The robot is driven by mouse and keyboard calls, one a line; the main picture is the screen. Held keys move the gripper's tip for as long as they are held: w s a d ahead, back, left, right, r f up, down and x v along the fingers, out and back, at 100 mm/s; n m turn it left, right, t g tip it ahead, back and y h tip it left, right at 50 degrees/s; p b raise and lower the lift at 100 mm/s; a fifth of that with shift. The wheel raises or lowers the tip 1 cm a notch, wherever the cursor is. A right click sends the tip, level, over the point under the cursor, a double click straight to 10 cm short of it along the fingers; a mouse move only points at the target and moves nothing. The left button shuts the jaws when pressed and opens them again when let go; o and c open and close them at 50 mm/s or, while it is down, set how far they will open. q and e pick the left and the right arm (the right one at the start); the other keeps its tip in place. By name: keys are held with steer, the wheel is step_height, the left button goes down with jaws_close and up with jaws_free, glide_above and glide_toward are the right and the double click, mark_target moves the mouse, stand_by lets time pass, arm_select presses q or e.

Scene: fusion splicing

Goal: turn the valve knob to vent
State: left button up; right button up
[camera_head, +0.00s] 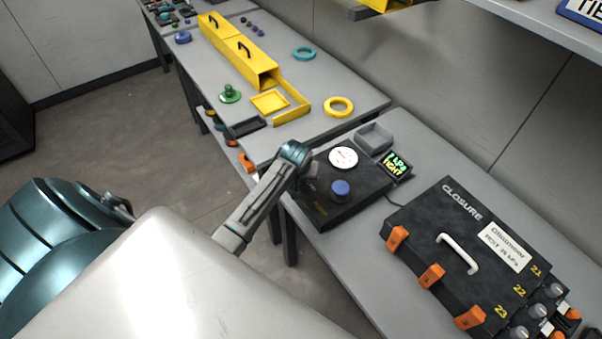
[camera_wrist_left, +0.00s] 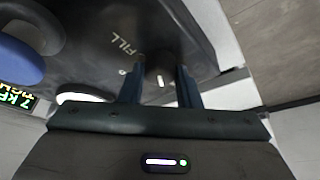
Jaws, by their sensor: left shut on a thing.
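My left gripper (camera_head: 296,154) reaches over the left edge of a dark test box (camera_head: 352,207). In the left wrist view its two fingers (camera_wrist_left: 158,80) are shut on the valve knob (camera_wrist_left: 159,74), a small dark knob with a white mark line. The word FILL is printed on the box beyond the knob. In the head view the gripper hides the knob. The box also carries a white round gauge (camera_head: 343,157) and a blue round knob or pump cap (camera_head: 340,188). A small display (camera_head: 397,166) beside it appears to read 7 kPa TIGHT. My right gripper is not in view.
A grey open tray (camera_head: 374,138) stands behind the box. A dark closure case (camera_head: 455,250) with orange latches and a white handle lies to the right. The far table holds a yellow duct (camera_head: 238,50), a yellow ring (camera_head: 339,107) and a green part (camera_head: 230,94).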

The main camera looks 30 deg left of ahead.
arm_select(q)
steer(key=shift+r, duration=0.1)
steer(key=o, duration=1)
steer(key=b+v, duration=0.2)
steer(key=v, duration=0.8)
steer(key=shift+s+d+r, duration=0.1)
steer(key=shift+s+r, duration=0.1)
steer(key=shift+r, duration=0.1)
